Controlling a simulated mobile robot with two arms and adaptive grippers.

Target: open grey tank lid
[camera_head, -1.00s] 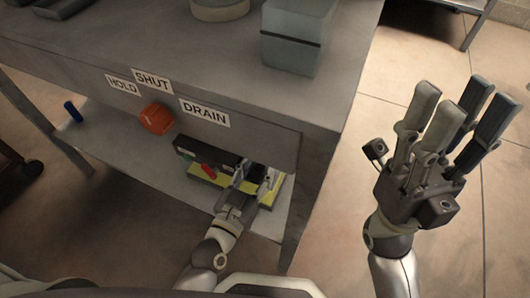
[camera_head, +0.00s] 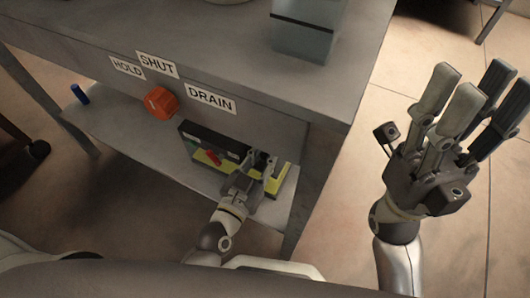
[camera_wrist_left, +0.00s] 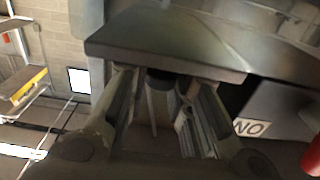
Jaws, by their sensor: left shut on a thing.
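A grey translucent tank (camera_head: 303,38) with a dark band stands on the grey table near its right corner. Its top is cut off by the frame edge, so its lid cannot be made out. My left gripper (camera_head: 262,165) is at the right part of a black and yellow box (camera_head: 207,141) on the lower shelf. In the left wrist view its fingers (camera_wrist_left: 160,105) are shut around a dark part (camera_wrist_left: 161,78) just below a dark flat plate (camera_wrist_left: 165,45). My right gripper (camera_head: 470,100) is open and empty, fingers up, right of the table.
A red lever (camera_head: 214,158) is on the box. A blue cylinder (camera_head: 80,94) stands on the shelf's left. The floor at right is open.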

